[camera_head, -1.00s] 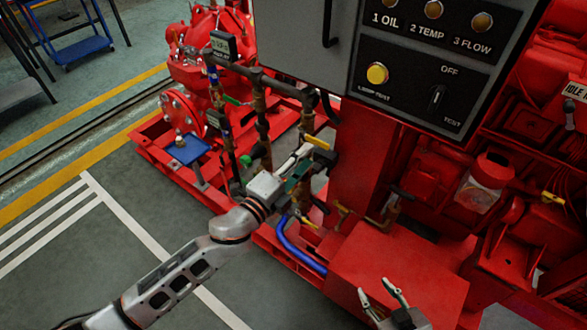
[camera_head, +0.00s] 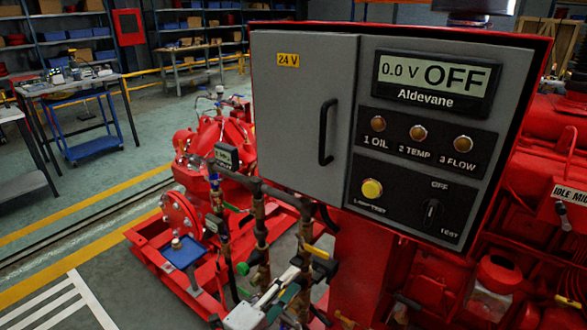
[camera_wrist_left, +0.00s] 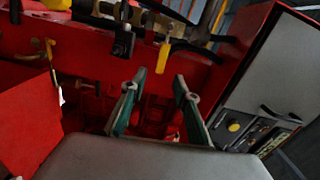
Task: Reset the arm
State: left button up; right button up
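My left gripper (camera_head: 288,286) shows at the bottom of the head view, in front of the pipework, with most of its arm below the frame. In the left wrist view its two green-padded fingers (camera_wrist_left: 160,88) stand apart with nothing between them, so it is open and empty. Beyond them is the red frame (camera_wrist_left: 85,55). Whether the fingers touch any pipe cannot be told. My right gripper is out of view.
A grey control cabinet (camera_head: 283,110) stands right of the left gripper, with a display reading 0.0 V OFF (camera_head: 435,85). Yellow-handled valves (camera_head: 316,251) and pipes are close to the gripper. The red pump (camera_head: 213,150) is behind. Floor at left is open.

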pick_arm(q)
jog(key=s+a+f+n+g+y+p, duration=0.3)
jog(key=s+a+f+n+y, duration=0.5)
jog(key=s+a+f+n, duration=1.1)
jog(key=s+n+g, duration=0.1)
jog(key=s, duration=0.1)
jog(key=shift+s+f, duration=0.4)
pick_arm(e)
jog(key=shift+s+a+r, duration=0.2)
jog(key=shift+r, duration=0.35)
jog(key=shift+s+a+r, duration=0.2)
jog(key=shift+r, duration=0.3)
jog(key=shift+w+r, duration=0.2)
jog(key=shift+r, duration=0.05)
